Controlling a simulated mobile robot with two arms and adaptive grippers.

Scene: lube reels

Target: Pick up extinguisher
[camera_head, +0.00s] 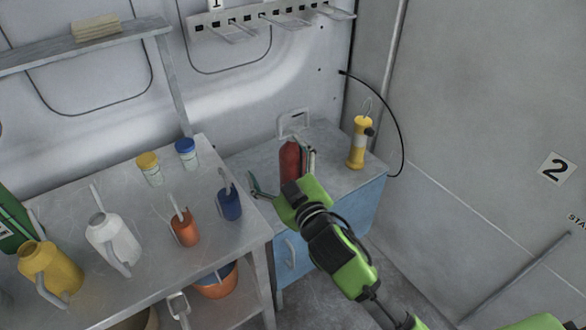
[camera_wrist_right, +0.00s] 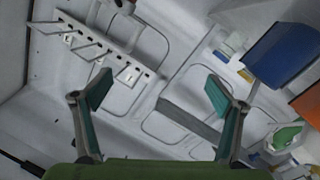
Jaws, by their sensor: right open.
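The red extinguisher (camera_head: 290,162) stands upright on top of a blue cabinet (camera_head: 340,215) in the corner. Its lower part is hidden behind my right gripper in the head view. My right gripper (camera_head: 283,172) is in front of it, with its fingers spread apart; one teal finger shows left of the red body. The right wrist view also shows my right gripper (camera_wrist_right: 160,95) open, with nothing between its fingers. The extinguisher is not visible in that wrist view. My left gripper is not in view.
A yellow lamp-like object (camera_head: 359,145) stands right of the extinguisher, near a black cable (camera_head: 395,110). The metal table (camera_head: 150,220) at left holds a white jug (camera_head: 113,240), a yellow jug (camera_head: 48,270), an orange can (camera_head: 185,228) and a blue can (camera_head: 230,203). A rack (camera_head: 250,18) hangs above.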

